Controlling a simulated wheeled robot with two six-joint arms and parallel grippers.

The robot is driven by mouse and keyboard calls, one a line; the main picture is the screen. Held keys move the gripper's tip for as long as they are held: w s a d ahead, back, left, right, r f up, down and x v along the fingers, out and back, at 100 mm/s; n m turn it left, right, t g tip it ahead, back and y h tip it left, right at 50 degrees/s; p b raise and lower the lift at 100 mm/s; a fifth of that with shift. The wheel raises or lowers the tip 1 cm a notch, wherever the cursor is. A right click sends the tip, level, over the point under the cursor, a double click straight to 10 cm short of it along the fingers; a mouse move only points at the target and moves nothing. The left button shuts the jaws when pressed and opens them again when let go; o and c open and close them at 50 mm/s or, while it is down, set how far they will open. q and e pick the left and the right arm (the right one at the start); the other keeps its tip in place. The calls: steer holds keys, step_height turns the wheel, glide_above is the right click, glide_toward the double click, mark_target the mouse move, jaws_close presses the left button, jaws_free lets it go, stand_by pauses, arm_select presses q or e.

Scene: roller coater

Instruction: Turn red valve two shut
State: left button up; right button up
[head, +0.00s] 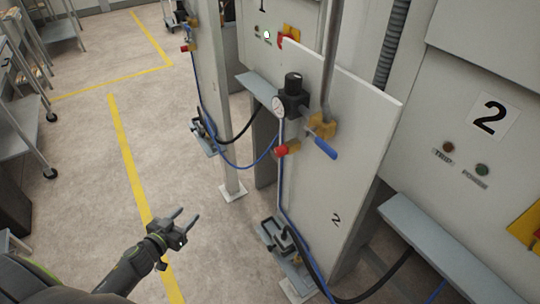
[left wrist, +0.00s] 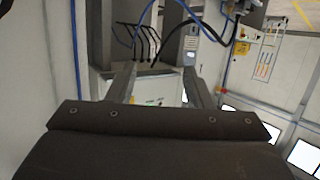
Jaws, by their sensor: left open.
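I cannot make out the red valve in that view. My right gripper is not in view.
Another red valve (head: 187,48) is on the farther post. A blue hose (head: 240,165) and black hose hang between the posts. A clamp-like fitting (head: 280,240) juts out low on the panel. Grey shelving (head: 20,120) stands at the left. The floor around the yellow line is clear.

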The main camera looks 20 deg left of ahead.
arm_select(q)
steer(key=w+d+r+m+t+h, duration=0.1)
steer(key=d+r+h, duration=0.15)
steer(key=r, duration=0.35)
steer(key=w+d+r+m+h, duration=0.2)
steer(key=d+r, duration=0.1)
steer(key=r, duration=0.3)
steer(key=m+g+h, duration=0.2)
steer(key=m+h, duration=0.2)
steer(key=h, duration=0.2)
glide_toward(276, 153)
steer(key=shift+y, duration=0.25)
steer(key=p+x, duration=0.3)
steer(key=x, duration=0.6)
steer(key=shift+s+d+r, duration=0.1)
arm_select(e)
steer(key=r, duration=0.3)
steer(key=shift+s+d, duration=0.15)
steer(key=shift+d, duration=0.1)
arm_select(q)
steer(key=c, duration=1)
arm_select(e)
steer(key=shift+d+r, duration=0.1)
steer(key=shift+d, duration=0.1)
